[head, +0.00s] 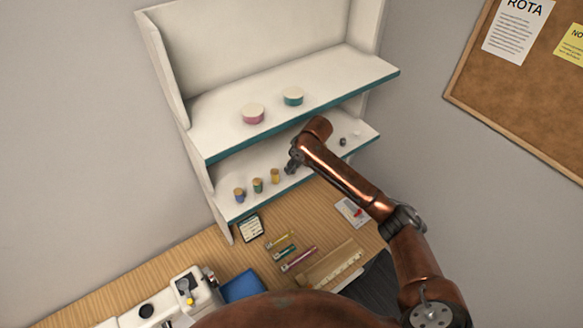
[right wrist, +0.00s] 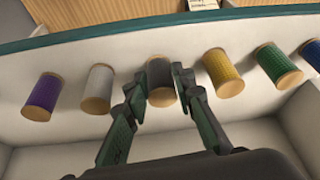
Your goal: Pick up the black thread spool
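The black thread spool (right wrist: 161,76) stands on the lower shelf between the two fingers of my right gripper (right wrist: 160,88) in the right wrist view. One finger is close against each side of it. Whether both press on it I cannot tell. It stands in line with the other spools, with no visible lift. In the head view my right gripper (head: 291,167) reaches into the lower shelf and the arm covers part of the row. My left gripper is not in view.
A white spool (right wrist: 98,88) and a yellow spool (right wrist: 222,72) stand close on either side. Purple (right wrist: 42,97), green (right wrist: 278,65) and blue spools stand farther out. The upper shelf (head: 225,133) is above, holding two round tubs. A sewing machine (head: 165,303) is at lower left.

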